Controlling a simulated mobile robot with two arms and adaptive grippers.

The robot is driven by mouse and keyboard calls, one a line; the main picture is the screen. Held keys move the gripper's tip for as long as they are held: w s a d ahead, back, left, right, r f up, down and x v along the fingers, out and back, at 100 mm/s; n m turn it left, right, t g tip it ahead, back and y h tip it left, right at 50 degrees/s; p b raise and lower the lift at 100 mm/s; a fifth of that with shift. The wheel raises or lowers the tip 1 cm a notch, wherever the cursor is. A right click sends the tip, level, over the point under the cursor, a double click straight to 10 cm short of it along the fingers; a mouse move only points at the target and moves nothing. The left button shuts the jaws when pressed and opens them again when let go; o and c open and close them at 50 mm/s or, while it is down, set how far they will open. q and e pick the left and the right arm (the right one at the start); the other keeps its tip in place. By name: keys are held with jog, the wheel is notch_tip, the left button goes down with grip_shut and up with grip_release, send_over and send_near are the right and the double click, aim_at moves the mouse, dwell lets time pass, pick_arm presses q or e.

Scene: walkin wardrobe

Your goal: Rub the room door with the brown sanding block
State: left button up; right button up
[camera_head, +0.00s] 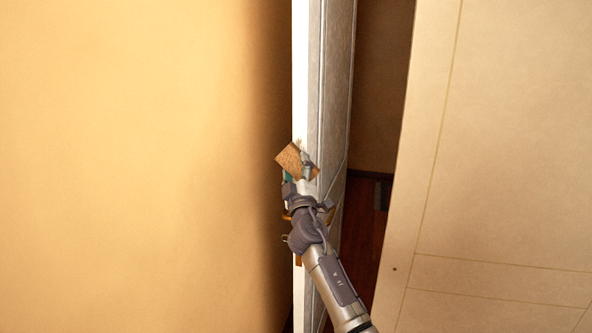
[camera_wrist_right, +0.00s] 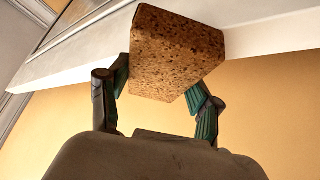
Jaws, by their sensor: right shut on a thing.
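The brown sanding block (camera_head: 290,158) is a speckled block held in my right gripper (camera_head: 299,172). In the right wrist view the block (camera_wrist_right: 172,55) sits between the two fingers of the gripper (camera_wrist_right: 160,92), which are shut on it. The room door (camera_head: 332,90) stands open, its white edge facing me in the head view. The block is at that edge; it looks close to or against the door (camera_wrist_right: 265,38) in the wrist view, but I cannot tell if they touch. My left gripper is not in view.
A plain orange-tan wall (camera_head: 130,160) fills the left. A pale panelled surface (camera_head: 500,140) stands at the right. Between door and panel is a dark gap with a reddish wooden floor (camera_head: 367,235).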

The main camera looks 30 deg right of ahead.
aim_at(296, 155)
jog(key=shift+s+a+r+p, duration=0.1)
jog(key=shift+r+p, duration=1.15)
jog(key=shift+r, duration=0.55)
jog(key=shift+r+p, duration=2.75)
jog(key=shift+r, duration=1)
notch_tip(296, 155, down, 12)
jog(key=b, duration=1.2)
jog(key=shift+r, duration=0.25)
jog(key=shift+r, duration=0.1)
jog(key=shift+s+a+p, duration=0.35)
jog(key=shift+s+a, duration=0.15)
jog(key=shift+a, duration=0.25)
jog(key=shift+s+a+p, duration=0.3)
jog(key=shift+s+a, duration=0.9)
jog(key=shift+a, duration=0.3)
jog(key=shift+a, duration=0.1)
jog(key=shift+s+a, duration=0.95)
jog(key=shift+a, duration=0.2)
